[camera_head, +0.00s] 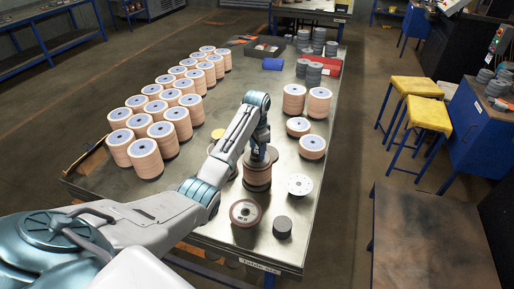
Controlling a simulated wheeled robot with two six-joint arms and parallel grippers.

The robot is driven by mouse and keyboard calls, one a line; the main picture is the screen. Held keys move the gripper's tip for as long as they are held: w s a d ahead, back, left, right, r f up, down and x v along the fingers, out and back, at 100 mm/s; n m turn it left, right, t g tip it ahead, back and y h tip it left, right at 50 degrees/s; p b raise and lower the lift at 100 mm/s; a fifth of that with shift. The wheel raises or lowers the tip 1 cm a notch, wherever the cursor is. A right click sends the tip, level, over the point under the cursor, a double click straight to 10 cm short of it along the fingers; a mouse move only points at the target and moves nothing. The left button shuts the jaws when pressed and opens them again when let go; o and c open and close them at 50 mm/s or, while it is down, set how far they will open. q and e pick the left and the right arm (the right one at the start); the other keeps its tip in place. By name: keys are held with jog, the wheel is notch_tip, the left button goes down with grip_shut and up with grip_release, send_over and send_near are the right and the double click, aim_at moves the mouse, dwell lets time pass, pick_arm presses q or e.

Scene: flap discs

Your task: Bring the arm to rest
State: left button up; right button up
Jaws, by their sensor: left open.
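My left arm comes in from the lower left and reaches over the metal table (225,118). Its gripper (261,157) points down at a brown stack of flap discs (257,176) near the middle of the table. The gripper is open. Its fingertips are small and partly lost against the discs, so I cannot tell whether they touch the stack. My right gripper is not in view.
Several tall disc stacks (145,158) fill the table's left side. More stacks (293,99) stand at right. A white disc (300,185), a brown disc (245,212) and a dark cylinder (282,227) lie near the front. Yellow stools (430,115) stand to the right.

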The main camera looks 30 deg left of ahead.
pick_arm(q)
jog(key=n, duration=1)
jog(key=shift+r, duration=0.1)
